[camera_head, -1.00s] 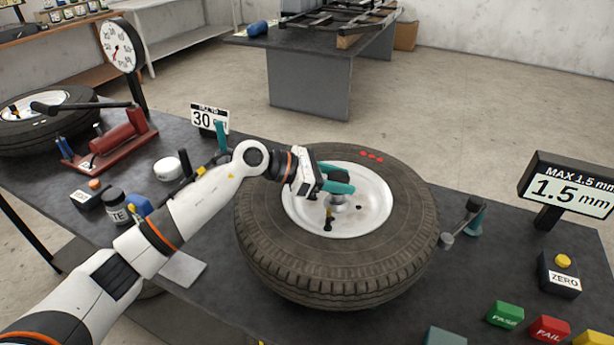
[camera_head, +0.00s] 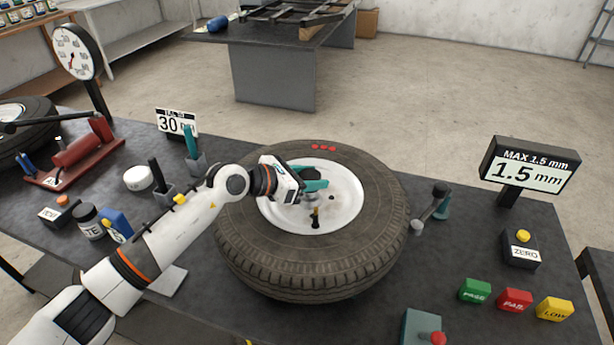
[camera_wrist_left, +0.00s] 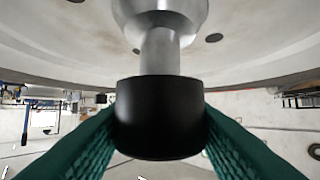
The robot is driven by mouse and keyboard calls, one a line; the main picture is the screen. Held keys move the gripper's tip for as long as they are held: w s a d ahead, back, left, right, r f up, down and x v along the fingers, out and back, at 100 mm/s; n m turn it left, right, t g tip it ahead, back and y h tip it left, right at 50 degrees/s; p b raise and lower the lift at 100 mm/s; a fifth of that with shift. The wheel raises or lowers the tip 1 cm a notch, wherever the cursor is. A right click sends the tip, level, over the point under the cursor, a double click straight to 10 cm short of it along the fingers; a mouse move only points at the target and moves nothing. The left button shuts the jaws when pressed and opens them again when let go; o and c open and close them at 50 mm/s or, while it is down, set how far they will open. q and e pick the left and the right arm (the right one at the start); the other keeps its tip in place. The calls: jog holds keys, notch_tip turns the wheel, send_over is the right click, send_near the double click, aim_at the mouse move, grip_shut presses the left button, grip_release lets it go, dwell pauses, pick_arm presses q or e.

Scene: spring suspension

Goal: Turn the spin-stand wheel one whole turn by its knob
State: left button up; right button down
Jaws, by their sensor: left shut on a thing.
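The spin-stand wheel (camera_head: 235,255), a dark tyre on a white rim (camera_head: 345,212), lies flat on the bench in the head view. Three red marks (camera_head: 323,147) sit on its far sidewall. My left gripper (camera_head: 318,186) reaches over the rim near its middle. In the left wrist view its teal fingers are shut on both sides of the black knob (camera_wrist_left: 160,118), which sits on a metal shaft below a silver hub (camera_wrist_left: 160,15). In the head view the fingers hide the knob. A small black and amber piece (camera_head: 316,221) stands on the near rim. My right gripper is not in view.
A dial probe arm (camera_head: 432,208) stands close to the tyre's right side. Farther right are a display (camera_head: 528,172) reading 1.5 mm, a ZERO button box (camera_head: 521,250) and coloured blocks. A 30 sign (camera_head: 176,121) and teal-handled tool (camera_head: 192,150) stand behind at left.

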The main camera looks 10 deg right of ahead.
pick_arm(q)
jog(key=o, duration=1.4)
jog(key=shift+c, duration=0.2)
jog(key=shift+s+a+r, duration=0.15)
jog(key=shift+a, duration=0.35)
jog(key=b+v, duration=0.3)
jog(key=v, duration=0.6)
jog(key=shift+s+a+r, duration=0.1)
jog(key=shift+a+r, duration=0.05)
jog(key=shift+a, duration=0.1)
jog(key=shift+s+a+r, duration=0.3)
jog(key=shift+a+r, duration=0.1)
jog(key=shift+a, duration=0.1)
